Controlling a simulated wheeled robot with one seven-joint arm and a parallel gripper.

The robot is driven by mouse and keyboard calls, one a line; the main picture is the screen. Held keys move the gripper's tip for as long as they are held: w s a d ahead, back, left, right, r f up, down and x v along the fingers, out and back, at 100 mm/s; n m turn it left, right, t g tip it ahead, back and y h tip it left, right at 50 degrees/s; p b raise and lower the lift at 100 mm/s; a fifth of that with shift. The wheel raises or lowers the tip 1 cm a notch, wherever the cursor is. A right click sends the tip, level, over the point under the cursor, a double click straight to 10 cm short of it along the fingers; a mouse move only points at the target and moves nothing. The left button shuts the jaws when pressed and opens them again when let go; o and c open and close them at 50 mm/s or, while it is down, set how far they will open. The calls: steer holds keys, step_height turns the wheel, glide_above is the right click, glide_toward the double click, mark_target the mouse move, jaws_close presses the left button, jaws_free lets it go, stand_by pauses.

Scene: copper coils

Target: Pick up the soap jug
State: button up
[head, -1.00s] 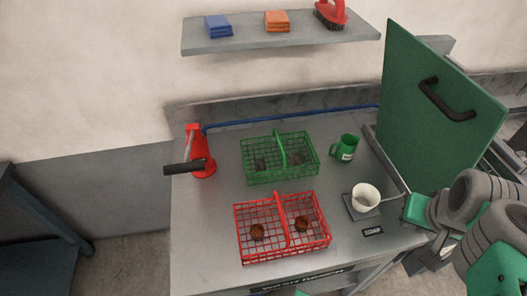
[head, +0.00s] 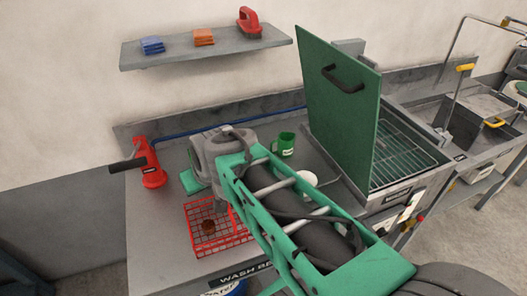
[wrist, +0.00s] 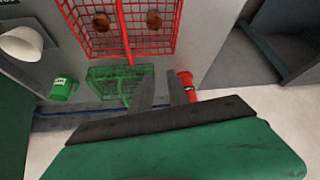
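I cannot read which jug is marked as soap. My gripper (wrist: 161,92) has its two fingers apart with nothing held between them. Both jugs lie to the left of the fingers in the wrist view. My arm hides the fingertips in the head view.
A red wire basket (head: 200,243) with brown lumps is on the bench, with a green wire basket (wrist: 112,78) beyond it. A red tool (head: 152,170) with a black handle stands at the left. A raised green lid (head: 335,105) stands right of the jugs.

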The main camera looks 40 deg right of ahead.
steer(key=shift+m+t+h, duration=0.3)
steer(key=shift+m+t, duration=0.2)
steer(key=shift+t, duration=0.2)
steer(key=w+d+f, duration=0.2)
steer(key=w+d+f+b, duration=0.1)
steer(key=w+d+f, duration=0.1)
steer(key=d, duration=0.1)
steer(key=w+d+f+b, duration=0.1)
steer(key=w+d+f, duration=0.1)
steer(key=shift+w+d+f, duration=0.1)
steer(key=shift+w+d, duration=0.15)
steer(key=shift+w, duration=0.15)
steer(key=w+d+f+m+t+h+b, duration=0.15)
steer(key=w+d+f, duration=0.25)
steer(key=d, duration=0.4)
steer(key=m+t+h+b, duration=0.3)
steer(key=h, duration=0.1)
glide_toward(282, 146)
steer(key=w, duration=0.1)
steer(key=w+a, duration=0.1)
steer(key=w+a+f, duration=0.1)
steer(key=shift+w+a, duration=0.1)
steer(key=shift+w, duration=0.3)
steer(key=shift+n, duration=0.25)
steer(key=p+x, duration=0.1)
steer(key=x, duration=0.6)
steer(key=shift+w+a+f+p, duration=0.1)
steer(key=shift+w+p, duration=0.1)
steer(key=shift+p, duration=0.2)
jaws_close()
